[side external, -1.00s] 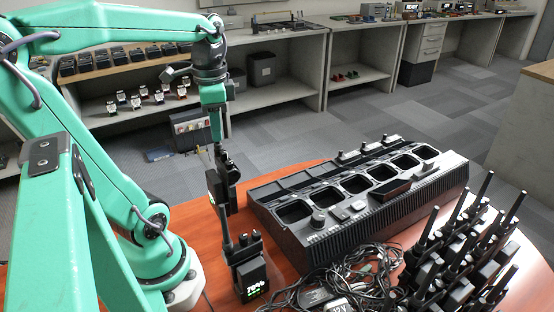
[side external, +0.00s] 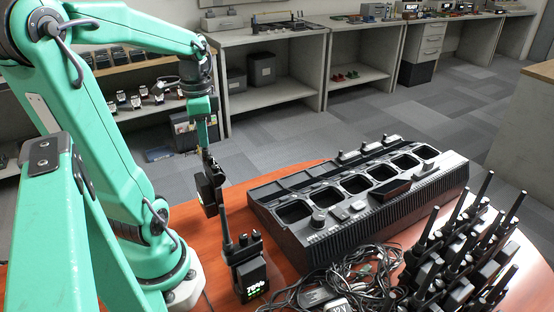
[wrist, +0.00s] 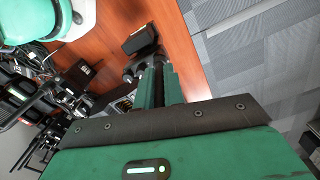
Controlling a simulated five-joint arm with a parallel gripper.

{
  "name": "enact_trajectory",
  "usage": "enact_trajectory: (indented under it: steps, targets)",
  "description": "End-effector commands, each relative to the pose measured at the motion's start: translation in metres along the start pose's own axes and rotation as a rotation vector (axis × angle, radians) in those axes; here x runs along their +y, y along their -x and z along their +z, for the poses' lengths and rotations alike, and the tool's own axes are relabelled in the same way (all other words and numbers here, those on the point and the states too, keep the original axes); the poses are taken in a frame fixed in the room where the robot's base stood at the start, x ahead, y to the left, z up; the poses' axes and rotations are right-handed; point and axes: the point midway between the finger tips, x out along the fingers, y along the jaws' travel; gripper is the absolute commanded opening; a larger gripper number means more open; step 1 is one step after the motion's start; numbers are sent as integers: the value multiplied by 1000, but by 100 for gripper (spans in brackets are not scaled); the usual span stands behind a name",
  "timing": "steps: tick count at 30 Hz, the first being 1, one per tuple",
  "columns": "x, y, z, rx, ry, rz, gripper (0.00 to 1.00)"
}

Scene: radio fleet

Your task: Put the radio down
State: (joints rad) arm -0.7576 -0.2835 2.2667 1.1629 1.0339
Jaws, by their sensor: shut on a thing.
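My gripper (side external: 209,163) hangs pointing down at the left of the table and is shut on a small black radio (side external: 207,190). The radio is slightly tilted and appears held above the tabletop (side external: 190,213). In the wrist view the dark block of the radio (wrist: 139,39) shows beyond the fingers, over the wood. A second black radio (side external: 248,274) with a lit percentage display and an upright antenna stands on the table, nearer the camera, below the held one. The contact between fingers and radio is too small to make out.
A long black charger (side external: 395,210) with several empty bays fills the middle of the table. Tangled black cables (side external: 345,287) lie before it. Several antennaed radios (side external: 465,260) crowd the right front. Bare wood lies left of the charger, with the table edge behind.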

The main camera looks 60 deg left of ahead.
Motion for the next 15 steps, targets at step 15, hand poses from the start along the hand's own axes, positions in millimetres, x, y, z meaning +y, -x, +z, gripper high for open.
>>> enact_trajectory:
  steps: [15]
  targets:
    - [0, -32, 0, 1, 0, -1, 0]
